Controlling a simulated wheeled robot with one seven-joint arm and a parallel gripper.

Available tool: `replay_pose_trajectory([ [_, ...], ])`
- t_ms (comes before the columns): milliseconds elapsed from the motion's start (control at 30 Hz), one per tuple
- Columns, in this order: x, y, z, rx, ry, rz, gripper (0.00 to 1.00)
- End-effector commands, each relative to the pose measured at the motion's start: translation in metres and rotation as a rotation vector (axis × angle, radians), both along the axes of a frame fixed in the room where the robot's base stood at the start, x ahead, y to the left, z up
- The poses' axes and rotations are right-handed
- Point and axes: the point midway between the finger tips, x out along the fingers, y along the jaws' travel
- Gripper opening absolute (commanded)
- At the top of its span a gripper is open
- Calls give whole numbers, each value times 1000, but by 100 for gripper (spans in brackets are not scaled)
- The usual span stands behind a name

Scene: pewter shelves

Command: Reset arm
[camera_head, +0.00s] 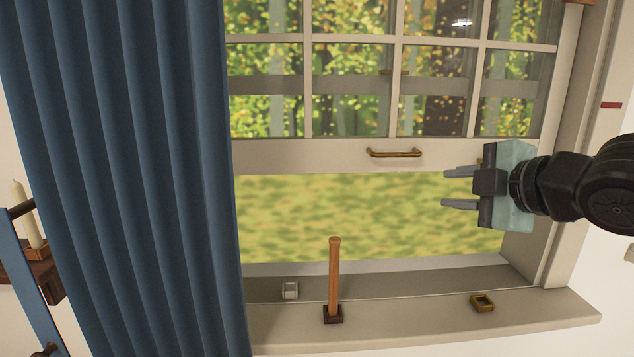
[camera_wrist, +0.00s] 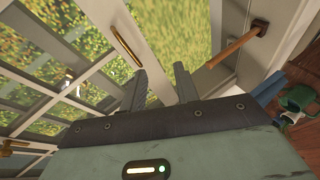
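My gripper (camera_head: 461,188) is at the right of the head view, in front of the window and to the right of the brass sash handle (camera_head: 394,153). Its two grey fingers point left and stand apart with nothing between them. In the wrist view the fingers (camera_wrist: 160,88) are also spread and empty. The window sash (camera_head: 300,155) is raised, with an open gap below it. My gripper does not touch the handle, which also shows in the wrist view (camera_wrist: 127,46).
A wooden stick (camera_head: 334,275) stands upright in a dark base on the sill (camera_head: 420,325). A blue curtain (camera_head: 130,170) hangs left, by a candle (camera_head: 27,215) on a bracket.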

Motion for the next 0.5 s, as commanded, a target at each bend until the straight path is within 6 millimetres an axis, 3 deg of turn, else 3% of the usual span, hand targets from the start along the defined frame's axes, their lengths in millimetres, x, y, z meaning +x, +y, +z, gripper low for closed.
replay_pose_trajectory([
  [167, -43, 47, -74, 180, 462, -212, 31],
  [300, -110, 77, -123, 247, 825, -430, 31],
  [500, -200, 98, -154, 227, 1165, -700, 31],
])
